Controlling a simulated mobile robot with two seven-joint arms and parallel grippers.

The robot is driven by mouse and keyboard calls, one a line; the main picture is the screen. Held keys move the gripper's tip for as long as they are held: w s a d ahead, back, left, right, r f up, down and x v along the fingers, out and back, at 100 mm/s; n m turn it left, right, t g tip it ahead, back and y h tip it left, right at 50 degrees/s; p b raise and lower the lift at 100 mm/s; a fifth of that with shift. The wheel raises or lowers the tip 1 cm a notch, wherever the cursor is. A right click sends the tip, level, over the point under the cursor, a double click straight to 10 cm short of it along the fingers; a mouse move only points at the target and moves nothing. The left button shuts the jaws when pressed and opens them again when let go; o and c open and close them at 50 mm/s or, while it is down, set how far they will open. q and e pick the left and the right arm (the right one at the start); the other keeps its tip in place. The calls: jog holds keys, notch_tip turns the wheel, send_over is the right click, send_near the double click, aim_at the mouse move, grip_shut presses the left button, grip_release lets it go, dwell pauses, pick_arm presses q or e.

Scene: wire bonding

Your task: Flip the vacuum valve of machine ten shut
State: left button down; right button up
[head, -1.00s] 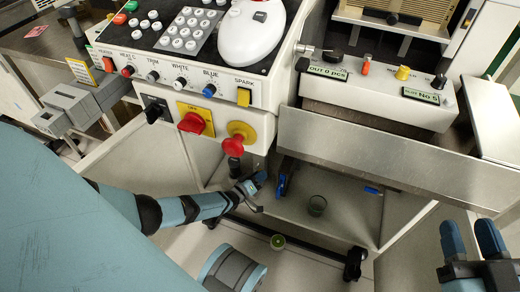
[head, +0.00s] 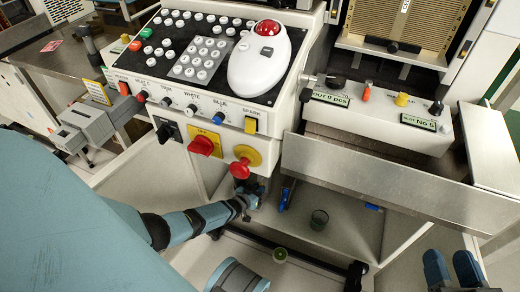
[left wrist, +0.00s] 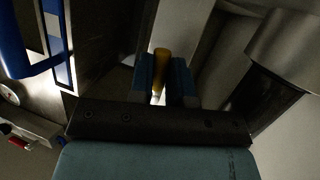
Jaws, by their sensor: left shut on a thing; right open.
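My left gripper (head: 246,200) is under the front panel of the machine, below the red mushroom button. In the left wrist view its two blue fingers (left wrist: 166,82) are shut on a short yellow-orange handle (left wrist: 161,58), whose tip shows between them. I take this handle for the vacuum valve's lever, but its valve body and machine number cannot be read. In the head view the handle is hidden by my gripper and the panel's shadow. My right gripper (head: 452,268) is open and empty at the lower right.
A red mushroom button (head: 241,168) and a red rotary switch (head: 203,145) stick out just above my left gripper. A blue lever (head: 287,193) hangs to its right. A steel guard (head: 370,165) crosses at right.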

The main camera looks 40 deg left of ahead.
pick_arm(q)
jog(key=shift+a+m, duration=0.15)
jog(key=shift+m, duration=0.25)
pick_arm(e)
jog(key=shift+s+a+r, duration=0.1)
jog(key=shift+a, duration=0.05)
pick_arm(q)
jog(key=shift+y, duration=0.3)
pick_arm(e)
jog(key=shift+s+f, duration=0.1)
jog(key=shift+f, duration=0.15)
pick_arm(q)
jog(key=c, duration=1.1)
grip_release()
pick_arm(e)
jog(key=shift+r, duration=0.15)
